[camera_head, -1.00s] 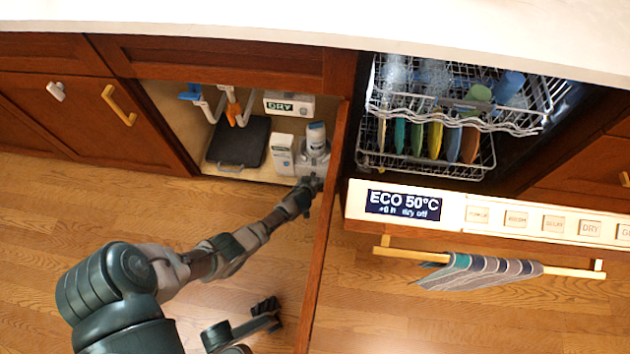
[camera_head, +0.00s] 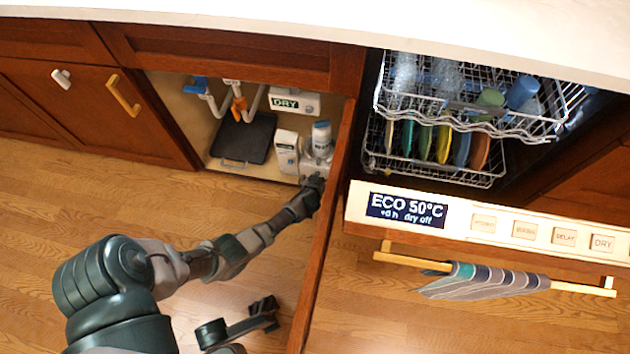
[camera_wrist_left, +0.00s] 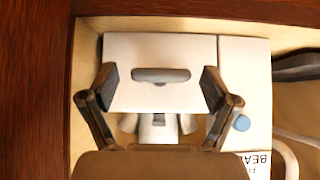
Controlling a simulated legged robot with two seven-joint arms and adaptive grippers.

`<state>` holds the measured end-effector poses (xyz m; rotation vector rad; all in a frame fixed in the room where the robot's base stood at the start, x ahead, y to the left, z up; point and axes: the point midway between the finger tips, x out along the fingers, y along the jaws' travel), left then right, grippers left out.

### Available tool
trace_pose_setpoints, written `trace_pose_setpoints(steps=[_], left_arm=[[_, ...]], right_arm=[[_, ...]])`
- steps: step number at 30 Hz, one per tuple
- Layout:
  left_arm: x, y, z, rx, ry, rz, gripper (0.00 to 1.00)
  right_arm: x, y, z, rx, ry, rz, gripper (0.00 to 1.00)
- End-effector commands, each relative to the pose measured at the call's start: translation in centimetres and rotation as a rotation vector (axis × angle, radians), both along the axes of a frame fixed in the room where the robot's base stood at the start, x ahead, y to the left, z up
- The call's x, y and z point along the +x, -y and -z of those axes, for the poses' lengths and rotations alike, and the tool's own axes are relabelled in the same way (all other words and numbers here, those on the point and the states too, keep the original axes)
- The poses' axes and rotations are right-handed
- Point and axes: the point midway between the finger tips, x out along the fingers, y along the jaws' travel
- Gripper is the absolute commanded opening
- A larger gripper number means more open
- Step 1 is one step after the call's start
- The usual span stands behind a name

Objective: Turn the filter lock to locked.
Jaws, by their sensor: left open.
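The filter unit is a white housing (camera_wrist_left: 120,62) inside the open under-sink cabinet; in the head view the unit (camera_head: 318,163) stands at the cabinet's right side. Its lock seems to be the grey rounded bar (camera_wrist_left: 160,75) on the housing's face, lying level in the wrist view. I cannot read any lock marking. My left gripper (camera_wrist_left: 161,88) is open, one finger on each side of the bar, with clear gaps to it. In the head view the left gripper (camera_head: 313,183) is at the unit's front, its fingers too small to tell.
The open cabinet door (camera_head: 328,235) stands close right of my left arm. A white carton (camera_head: 286,150), a bottle (camera_head: 321,138), a dark board (camera_head: 243,138) and pipes (camera_head: 238,103) share the cabinet. The dishwasher (camera_head: 440,200) is open at the right.

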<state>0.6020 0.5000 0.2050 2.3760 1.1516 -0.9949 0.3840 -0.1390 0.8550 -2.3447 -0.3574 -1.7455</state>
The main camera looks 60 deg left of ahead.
Motion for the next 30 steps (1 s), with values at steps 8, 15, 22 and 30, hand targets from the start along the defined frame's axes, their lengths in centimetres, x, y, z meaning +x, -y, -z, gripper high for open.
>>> trace_pose_setpoints(steps=[8,15,22,30], left_arm=[[-1.5,1.9,-2.2,-0.002,0.001,0.001,0.88],[-3.5,4.5,-5.5,-0.002,0.001,0.001,0.88],[-4.8,6.2,-7.6,-0.002,-0.002,0.0,0.88],[-5.1,6.5,-8.1,-0.001,-0.002,0.001,0.88]], right_arm=[[0.0,0.0,0.0,0.0,-0.001,0.0,1.0],[0.0,0.0,0.0,0.0,-0.001,0.0,1.0],[0.0,0.0,0.0,0.0,-0.001,0.0,1.0],[0.1,0.0,0.0,0.0,-0.001,0.0,1.0]])
